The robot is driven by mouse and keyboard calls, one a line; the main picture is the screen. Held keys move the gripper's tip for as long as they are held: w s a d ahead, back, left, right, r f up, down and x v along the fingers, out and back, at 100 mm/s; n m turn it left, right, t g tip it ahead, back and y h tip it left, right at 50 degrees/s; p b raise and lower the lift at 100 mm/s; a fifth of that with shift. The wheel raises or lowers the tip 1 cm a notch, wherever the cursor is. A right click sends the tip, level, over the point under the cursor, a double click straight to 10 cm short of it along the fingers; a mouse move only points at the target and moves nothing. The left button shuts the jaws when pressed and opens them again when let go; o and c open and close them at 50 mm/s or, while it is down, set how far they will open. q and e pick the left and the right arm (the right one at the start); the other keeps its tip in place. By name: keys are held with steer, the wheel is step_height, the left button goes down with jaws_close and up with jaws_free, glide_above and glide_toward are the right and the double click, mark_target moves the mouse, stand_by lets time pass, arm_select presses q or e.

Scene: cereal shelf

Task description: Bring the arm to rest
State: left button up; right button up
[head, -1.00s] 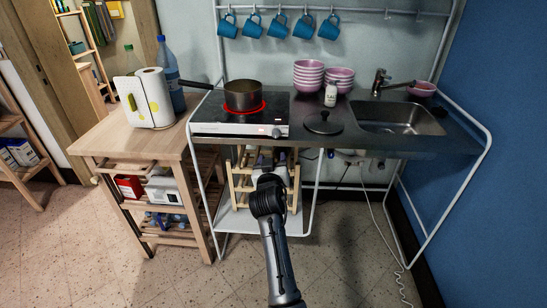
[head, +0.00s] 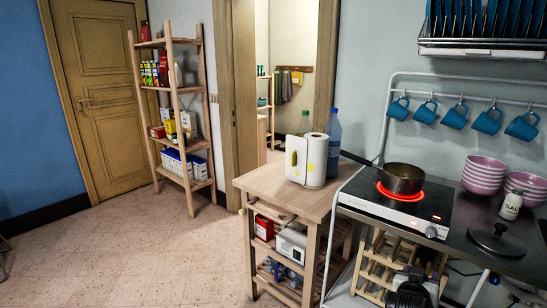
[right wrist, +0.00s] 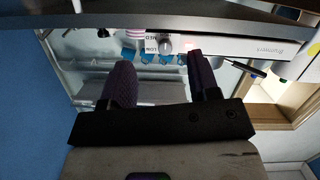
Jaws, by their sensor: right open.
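My right arm shows at the bottom right of the head view, its dark wrist (head: 412,285) low in front of the counter by the wooden rack. The right gripper (right wrist: 160,82) shows in the right wrist view with its two purple-grey fingers spread apart and nothing between them. The white front panel of the hob (right wrist: 230,45) lies beyond the fingers. My left arm and gripper are not in view.
The hob (head: 395,205) glows red under a pot (head: 401,179). A wooden trolley (head: 285,190) stands left of it. The wooden rack (head: 385,265) is under the counter. A tall shelf (head: 173,110) with boxes stands farther left. The floor (head: 150,255) between is clear.

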steer(key=s+a+r+n+y+p, duration=0.45)
steer(key=s+a+y, duration=0.45)
steer(key=s+a, duration=0.35)
steer(key=s+a+f+n+g+y+p, duration=0.1)
steer(key=s+a+f+g+p, duration=0.2)
steer(key=s, duration=0.8)
steer(key=s+f+n+g+p, duration=0.15)
steer(key=s+f+p, duration=0.35)
steer(key=s, duration=0.5)
steer(key=s+a+f+n+g+y+p, duration=0.1)
steer(key=s+a+f+g+p, duration=0.2)
steer(key=s, duration=0.8)
step_height(320, 180, up, 36)
steer(key=p, duration=3.7)
steer(key=shift+w+d+f+p, duration=0.2)
steer(key=shift+w+d+p, duration=0.1)
steer(key=shift+d+p, duration=0.15)
